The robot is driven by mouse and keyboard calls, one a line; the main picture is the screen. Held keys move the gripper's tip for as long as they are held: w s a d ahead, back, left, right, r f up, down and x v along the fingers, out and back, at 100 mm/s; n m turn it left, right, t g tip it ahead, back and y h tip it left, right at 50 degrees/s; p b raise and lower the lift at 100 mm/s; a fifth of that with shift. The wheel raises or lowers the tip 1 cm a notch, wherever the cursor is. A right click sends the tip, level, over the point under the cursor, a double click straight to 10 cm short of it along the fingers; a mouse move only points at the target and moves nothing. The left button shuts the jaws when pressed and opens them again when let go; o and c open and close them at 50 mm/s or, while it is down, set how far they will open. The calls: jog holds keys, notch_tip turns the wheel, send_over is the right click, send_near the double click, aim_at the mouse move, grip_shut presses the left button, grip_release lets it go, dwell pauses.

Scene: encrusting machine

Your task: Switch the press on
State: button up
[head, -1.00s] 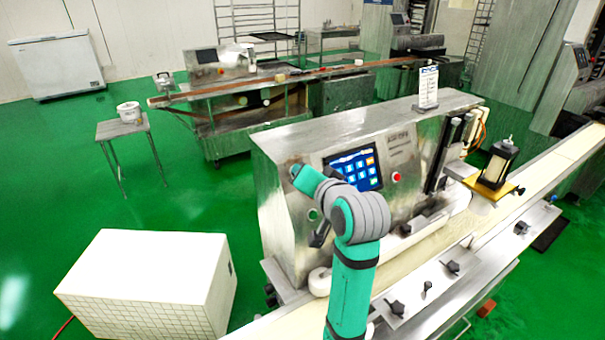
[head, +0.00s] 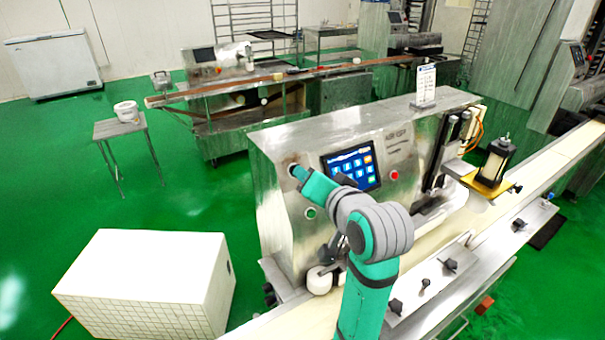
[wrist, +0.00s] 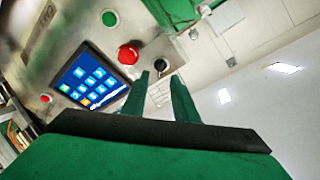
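The press is a steel machine (head: 275,165) with a lit touchscreen (head: 352,168) on its front panel. A green button (head: 310,213) sits low on the panel's left part in the head view. The wrist view shows the green button (wrist: 110,18), a large red button (wrist: 129,54) and a black rotary knob (wrist: 161,64) in a row beside the touchscreen (wrist: 92,82). My gripper (wrist: 160,80) is open and empty, its two green fingers pointing at the panel. The knob appears between the fingertips; contact cannot be told.
A small red button (head: 393,175) is right of the screen. A conveyor belt (head: 545,168) runs along the machine's front. A white box (head: 145,280) stands on the floor at left. A small table (head: 118,127) stands behind it on open green floor.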

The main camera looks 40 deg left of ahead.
jog(key=v, duration=0.5)
jog(key=shift+s+d+r, duration=0.1)
dwell(0.4)
